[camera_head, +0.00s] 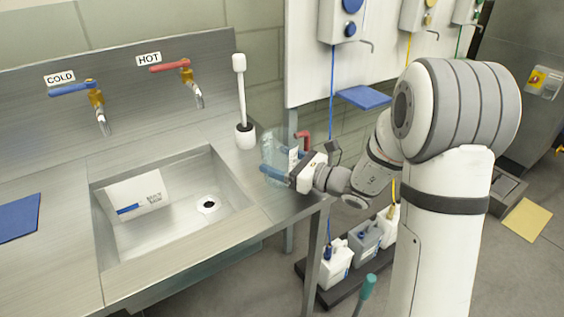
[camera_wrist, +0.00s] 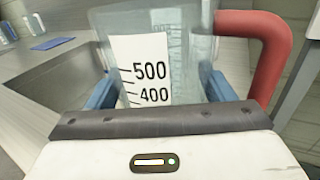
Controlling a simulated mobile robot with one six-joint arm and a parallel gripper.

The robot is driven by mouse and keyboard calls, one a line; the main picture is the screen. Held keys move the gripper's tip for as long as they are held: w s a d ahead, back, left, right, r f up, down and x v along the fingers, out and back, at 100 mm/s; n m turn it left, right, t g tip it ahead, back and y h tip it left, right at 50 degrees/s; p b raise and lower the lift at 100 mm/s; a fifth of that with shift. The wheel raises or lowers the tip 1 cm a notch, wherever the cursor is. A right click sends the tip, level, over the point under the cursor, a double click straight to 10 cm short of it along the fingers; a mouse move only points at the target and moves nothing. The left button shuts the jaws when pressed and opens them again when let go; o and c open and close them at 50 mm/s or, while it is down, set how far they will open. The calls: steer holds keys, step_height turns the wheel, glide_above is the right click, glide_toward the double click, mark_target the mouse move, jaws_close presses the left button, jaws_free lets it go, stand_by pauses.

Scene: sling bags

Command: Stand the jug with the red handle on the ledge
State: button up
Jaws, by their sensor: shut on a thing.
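The clear jug (camera_head: 268,147) with the red handle (camera_head: 304,137) is at the right end of the steel counter, to the right of the sink. My gripper (camera_head: 276,168) is shut on it, with blue fingers on either side of its body. In the wrist view the jug (camera_wrist: 189,60) looks upright, with a white scale label reading 500 and 400, and its red handle (camera_wrist: 268,50) is on the right. I cannot tell whether its base touches the counter. A blue ledge (camera_head: 365,97) projects from the white wall board, below a dispenser with a blue button.
The sink (camera_head: 177,232) holds a white container (camera_head: 138,196) lying on its side. A white brush in its holder (camera_head: 244,134) stands close left of the jug. Cold (camera_head: 98,105) and hot taps (camera_head: 190,88) are behind. Several canisters (camera_head: 364,240) stand on the floor below.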

steer(key=shift+f, duration=0.2)
steer(key=o, duration=1.1)
steer(key=shift+r, duration=0.1)
steer(key=shift+o, duration=0.2)
